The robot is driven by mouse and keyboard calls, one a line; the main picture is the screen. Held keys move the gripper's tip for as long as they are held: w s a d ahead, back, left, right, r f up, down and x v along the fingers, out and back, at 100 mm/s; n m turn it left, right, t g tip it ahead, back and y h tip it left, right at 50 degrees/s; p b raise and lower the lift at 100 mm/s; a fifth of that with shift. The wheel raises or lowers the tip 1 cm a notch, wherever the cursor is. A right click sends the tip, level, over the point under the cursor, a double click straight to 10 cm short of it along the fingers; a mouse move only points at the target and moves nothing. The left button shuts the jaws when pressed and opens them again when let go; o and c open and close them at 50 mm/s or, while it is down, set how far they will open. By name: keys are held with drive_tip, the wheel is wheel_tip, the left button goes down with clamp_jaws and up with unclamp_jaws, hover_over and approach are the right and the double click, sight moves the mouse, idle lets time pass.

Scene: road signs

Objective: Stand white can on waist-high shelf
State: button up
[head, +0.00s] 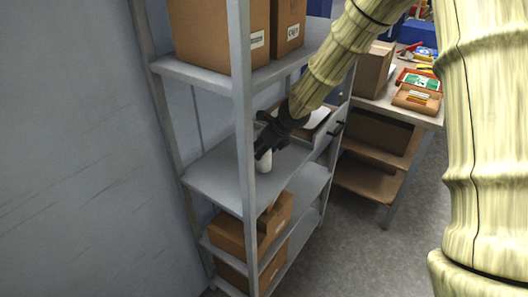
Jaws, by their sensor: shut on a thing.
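The white can (264,162) is upright at the middle shelf (213,178) of the grey rack, partly behind the front post. My gripper (262,149) is shut on the upper part of the can, reaching in from the upper right. The can's base appears at the shelf surface, but I cannot tell whether it touches. The gripper and the post hide part of the can.
Cardboard boxes (213,35) fill the shelf above, and more boxes (237,232) stand on the shelf below. A grey post (243,110) rises in front of the can. The middle shelf is clear at left. A workbench (398,108) stands at right.

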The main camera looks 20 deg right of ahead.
drive_tip(key=shift+f, duration=0.85)
drive_tip(key=shift+f, duration=0.15)
drive_tip(key=o, duration=1.3)
drive_tip(key=shift+o, duration=0.2)
drive_tip(key=shift+s+d+r, duration=0.1)
drive_tip(key=shift+s+r, duration=0.05)
drive_tip(key=shift+r, duration=0.3)
drive_tip(key=p+v, duration=0.1)
drive_tip(key=v, duration=1)
drive_tip(key=shift+s, duration=0.15)
drive_tip(key=shift+r, duration=0.1)
